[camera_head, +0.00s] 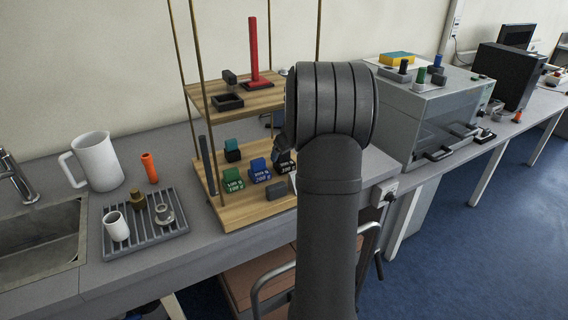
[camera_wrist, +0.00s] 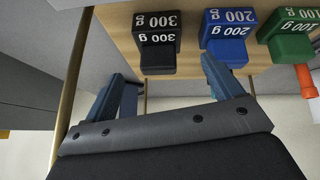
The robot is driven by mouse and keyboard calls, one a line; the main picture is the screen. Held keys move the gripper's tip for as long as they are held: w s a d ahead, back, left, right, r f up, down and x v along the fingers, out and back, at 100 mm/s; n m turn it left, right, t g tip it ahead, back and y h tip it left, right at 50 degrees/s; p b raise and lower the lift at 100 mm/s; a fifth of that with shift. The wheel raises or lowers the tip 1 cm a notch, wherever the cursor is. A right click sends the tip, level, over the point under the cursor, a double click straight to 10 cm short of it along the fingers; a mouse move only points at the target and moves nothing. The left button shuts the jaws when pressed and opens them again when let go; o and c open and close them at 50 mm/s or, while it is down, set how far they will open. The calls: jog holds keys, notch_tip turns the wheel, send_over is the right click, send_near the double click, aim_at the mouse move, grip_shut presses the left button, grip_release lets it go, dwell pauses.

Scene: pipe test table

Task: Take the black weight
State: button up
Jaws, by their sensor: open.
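The black weight (camera_wrist: 157,36), marked 300 g, stands on the lower wooden shelf in the wrist view. In the head view the black weight (camera_head: 285,167) is partly hidden behind my arm. My gripper (camera_wrist: 163,70) is open and empty, with its blue-grey fingers pointing toward the black weight. The weight's dark knob lies in the gap between the fingertips, and I see no contact. In the head view my arm hides most of the gripper.
A blue 200 g weight (camera_wrist: 228,30) stands close beside the black one, near one finger. A green weight (camera_wrist: 289,28) is beyond it. Thin rack posts (camera_head: 200,80) and an upper shelf (camera_head: 225,100) surround the space. A grooved tray (camera_head: 175,225) lies left.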

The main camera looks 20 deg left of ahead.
aim_at(284, 155)
jog(key=shift+x, duration=3)
jog(key=shift+a+r, duration=0.1)
jog(key=c, duration=1.3)
jog(key=shift+o, duration=0.2)
jog(key=shift+r, duration=0.1)
jog(key=shift+r, duration=0.75)
jog(key=shift+s+d+f+t+y, duration=0.1)
jog(key=shift+s+d+t+y, duration=0.2)
jog(key=shift+t+y, duration=0.3)
